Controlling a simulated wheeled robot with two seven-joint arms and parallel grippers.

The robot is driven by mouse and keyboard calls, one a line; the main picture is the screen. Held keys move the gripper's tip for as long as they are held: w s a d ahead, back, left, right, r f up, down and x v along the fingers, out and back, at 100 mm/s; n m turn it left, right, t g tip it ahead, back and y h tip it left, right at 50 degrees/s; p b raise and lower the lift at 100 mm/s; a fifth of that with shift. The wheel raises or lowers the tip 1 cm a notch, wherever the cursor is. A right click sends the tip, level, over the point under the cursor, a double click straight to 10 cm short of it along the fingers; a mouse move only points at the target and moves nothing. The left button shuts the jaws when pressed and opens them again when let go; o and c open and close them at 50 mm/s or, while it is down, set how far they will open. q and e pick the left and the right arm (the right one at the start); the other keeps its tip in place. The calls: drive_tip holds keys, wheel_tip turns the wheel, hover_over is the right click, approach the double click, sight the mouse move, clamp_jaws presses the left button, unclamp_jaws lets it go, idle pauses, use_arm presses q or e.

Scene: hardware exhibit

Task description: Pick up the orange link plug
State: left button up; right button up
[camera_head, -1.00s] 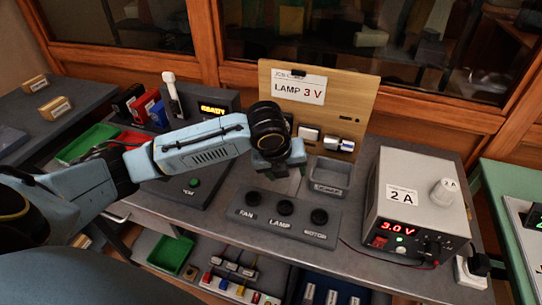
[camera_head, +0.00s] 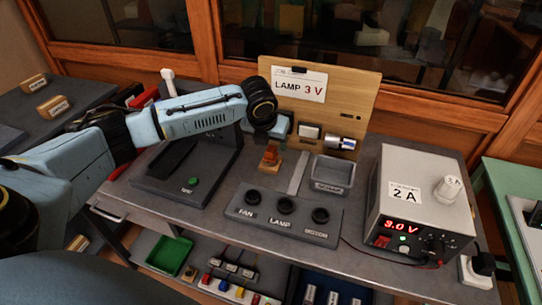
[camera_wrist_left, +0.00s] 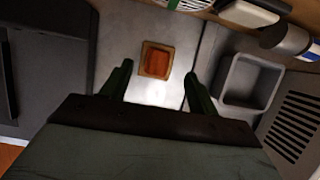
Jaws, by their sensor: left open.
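The orange link plug (camera_head: 270,156) stands on the grey bench top, left of the small grey tray and in front of the wooden board. In the left wrist view the orange plug (camera_wrist_left: 156,60) shows from above as a squarish block, ahead of and between the fingers. My left gripper (camera_wrist_left: 159,84) is open and empty, its two dark green fingers apart and not touching the plug. In the head view the left gripper (camera_head: 281,128) is just behind and above the plug, with its fingertips not clearly visible. My right gripper is not in view.
A grey tray (camera_head: 333,172) sits right of the plug. The FAN, LAMP and MOTOR socket panel (camera_head: 283,229) lies in front. The LAMP 3 V board (camera_head: 350,95) stands behind. A power supply (camera_head: 420,195) is at right, a dark unit (camera_head: 165,185) at left.

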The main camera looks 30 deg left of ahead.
sight(271, 149)
use_arm(q)
drive_tip(key=b+x, duration=0.1)
drive_tip(key=x, duration=0.3)
drive_tip(key=shift+s, duration=0.15)
drive_tip(key=shift+w+a+f, duration=0.1)
drive_tip(key=shift+w+f, duration=0.15)
drive_tip(key=shift+f, duration=0.3)
drive_tip(key=shift+c, duration=0.6)
drive_tip(key=c, duration=0.9)
drive_tip(key=shift+r, duration=0.25)
drive_tip(key=shift+c, duration=0.3)
wheel_tip(271, 149, up, 9)
drive_tip(key=shift+f+p, duration=0.2)
drive_tip(key=shift+p, duration=0.6)
drive_tip(key=shift+r, duration=0.5)
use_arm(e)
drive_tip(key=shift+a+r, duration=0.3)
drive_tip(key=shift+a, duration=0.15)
